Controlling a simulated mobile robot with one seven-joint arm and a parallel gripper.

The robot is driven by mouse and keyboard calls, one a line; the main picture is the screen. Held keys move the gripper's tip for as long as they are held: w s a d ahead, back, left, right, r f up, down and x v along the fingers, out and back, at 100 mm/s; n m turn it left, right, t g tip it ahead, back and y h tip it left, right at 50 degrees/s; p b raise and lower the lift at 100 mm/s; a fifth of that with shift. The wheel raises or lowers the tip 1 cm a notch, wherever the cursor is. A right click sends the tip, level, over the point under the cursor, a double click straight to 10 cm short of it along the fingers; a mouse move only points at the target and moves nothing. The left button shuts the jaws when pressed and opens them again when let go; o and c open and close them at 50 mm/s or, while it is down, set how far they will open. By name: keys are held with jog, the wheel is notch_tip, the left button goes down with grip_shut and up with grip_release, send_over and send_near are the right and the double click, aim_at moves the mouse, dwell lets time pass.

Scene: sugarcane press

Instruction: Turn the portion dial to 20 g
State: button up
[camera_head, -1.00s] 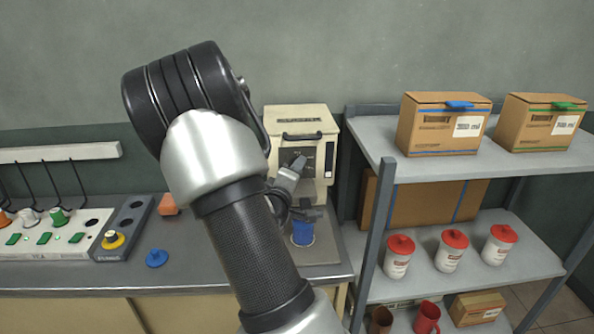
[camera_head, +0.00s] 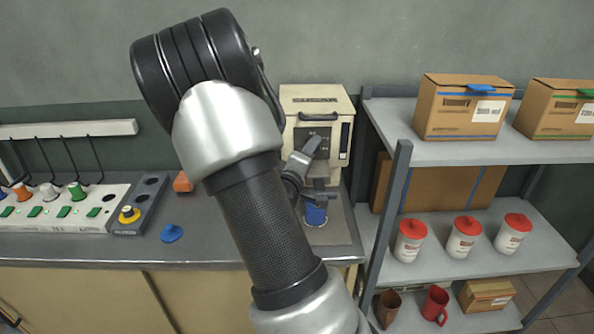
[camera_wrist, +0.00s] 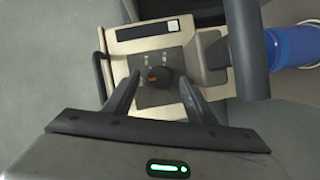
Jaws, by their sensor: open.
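The cream press machine (camera_head: 317,98) stands at the back of the counter. In the wrist view its dark front panel (camera_wrist: 148,97) carries the dark round portion dial (camera_wrist: 158,77), which has an orange mark and small, unreadable labels around it. My gripper (camera_wrist: 159,78) is open, with one finger on each side of the dial in the picture. I cannot tell whether either finger touches it. In the head view my gripper (camera_head: 308,150) is in front of the panel and hides the dial.
A blue cup (camera_head: 316,214) stands below the machine's front; it also shows in the wrist view (camera_wrist: 292,47). A handle-like bar (camera_wrist: 246,45) is close right of my gripper. A metal shelf (camera_head: 400,160) with boxes and red-lidded jars stands right. A blue knob (camera_head: 172,233) lies on the counter.

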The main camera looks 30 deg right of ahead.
jog(key=p+v, duration=1)
jog(key=v, duration=0.5)
jog(key=shift+s+a, duration=0.15)
